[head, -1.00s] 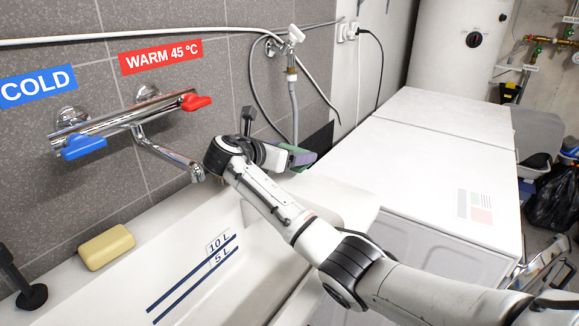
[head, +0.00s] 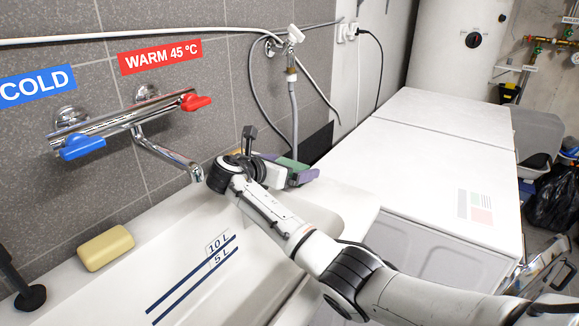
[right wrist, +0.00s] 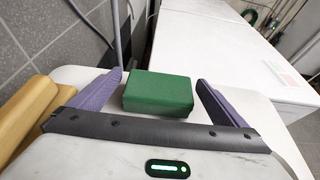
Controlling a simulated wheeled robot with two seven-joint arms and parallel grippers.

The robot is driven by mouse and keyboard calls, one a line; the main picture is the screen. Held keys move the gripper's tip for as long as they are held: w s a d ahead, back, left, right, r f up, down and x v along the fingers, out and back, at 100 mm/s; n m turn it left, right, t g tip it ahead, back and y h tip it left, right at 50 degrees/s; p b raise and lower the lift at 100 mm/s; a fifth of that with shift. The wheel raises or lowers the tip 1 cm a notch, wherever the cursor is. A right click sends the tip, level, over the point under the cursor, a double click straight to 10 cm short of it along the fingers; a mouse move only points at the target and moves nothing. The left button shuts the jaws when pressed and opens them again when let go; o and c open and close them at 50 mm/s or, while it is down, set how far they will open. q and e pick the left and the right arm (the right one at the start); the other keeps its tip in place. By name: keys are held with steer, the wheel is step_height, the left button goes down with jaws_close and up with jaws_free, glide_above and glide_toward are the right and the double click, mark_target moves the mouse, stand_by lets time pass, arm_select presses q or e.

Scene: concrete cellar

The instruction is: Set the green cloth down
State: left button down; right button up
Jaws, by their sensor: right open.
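The green cloth (right wrist: 158,92), a folded block, lies on the white ledge at the right end of the sink (head: 349,198). In the head view only a sliver of the cloth (head: 291,163) shows behind my right gripper (head: 300,177). In the right wrist view the purple fingers of my right gripper (right wrist: 160,95) stand open on both sides of the cloth, with a gap at each side. The cloth looks flat and level. Its near lower edge is close to the dark gripper edge. My left gripper is not in view.
A yellow soap bar (head: 106,247) lies on the sink's left rim. A tan-yellow thing (right wrist: 25,112) is close by at left in the wrist view. The chrome tap (head: 165,155) reaches over the basin. A white appliance top (head: 430,160) to the right is clear.

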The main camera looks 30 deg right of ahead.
steer(key=shift+a+r, duration=0.15)
steer(key=s+a, duration=0.5)
steer(key=a, duration=0.7)
steer(key=shift+r, duration=0.15)
